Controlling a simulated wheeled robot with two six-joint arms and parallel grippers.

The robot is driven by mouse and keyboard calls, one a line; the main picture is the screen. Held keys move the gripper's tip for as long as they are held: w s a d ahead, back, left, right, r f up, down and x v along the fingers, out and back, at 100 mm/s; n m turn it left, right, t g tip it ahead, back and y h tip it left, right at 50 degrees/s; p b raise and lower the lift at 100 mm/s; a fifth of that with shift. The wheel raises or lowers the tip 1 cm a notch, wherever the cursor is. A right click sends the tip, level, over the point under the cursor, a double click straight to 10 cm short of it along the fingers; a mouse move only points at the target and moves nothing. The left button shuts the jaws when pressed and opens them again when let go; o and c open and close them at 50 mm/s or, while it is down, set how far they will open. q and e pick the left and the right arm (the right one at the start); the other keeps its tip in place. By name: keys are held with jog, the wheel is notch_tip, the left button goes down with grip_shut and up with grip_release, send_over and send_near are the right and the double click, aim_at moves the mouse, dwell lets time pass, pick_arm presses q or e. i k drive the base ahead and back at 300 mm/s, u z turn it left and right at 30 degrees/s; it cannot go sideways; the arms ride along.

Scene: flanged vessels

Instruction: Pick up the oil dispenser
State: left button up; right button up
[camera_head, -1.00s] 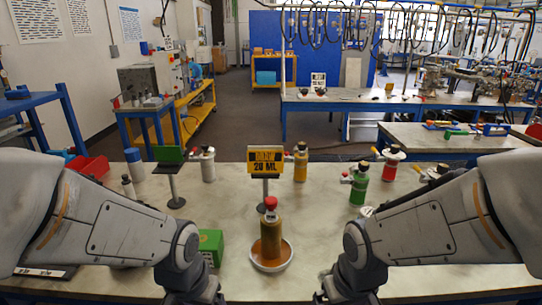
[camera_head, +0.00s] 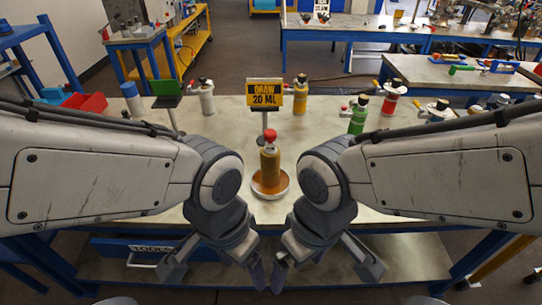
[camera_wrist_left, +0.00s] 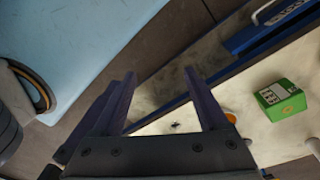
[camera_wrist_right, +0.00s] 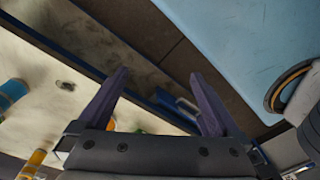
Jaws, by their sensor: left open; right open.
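An amber vessel with a red top (camera_head: 270,160), which looks like the oil dispenser, stands upright in a shallow round dish (camera_head: 284,190) at the middle of the table. A yellow "DRAW 20 ML" sign (camera_head: 264,94) stands behind it. My left gripper (camera_head: 215,270) and right gripper (camera_head: 323,268) hang low in front of the table's near edge, side by side and apart from the vessel. Both are open and empty. The left fingers show in the left wrist view (camera_wrist_left: 160,78), the right fingers in the right wrist view (camera_wrist_right: 159,75).
Behind stand a white vessel (camera_head: 206,98), a yellow one (camera_head: 300,94), a green one (camera_head: 357,115) and a red-banded one (camera_head: 391,98). A red bin (camera_head: 85,103) is at left.

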aim_at(270, 160)
jog(key=k, duration=0.5)
jog(key=u, duration=1.7)
jog(key=i, duration=1.1)
jog(key=z, duration=2.3)
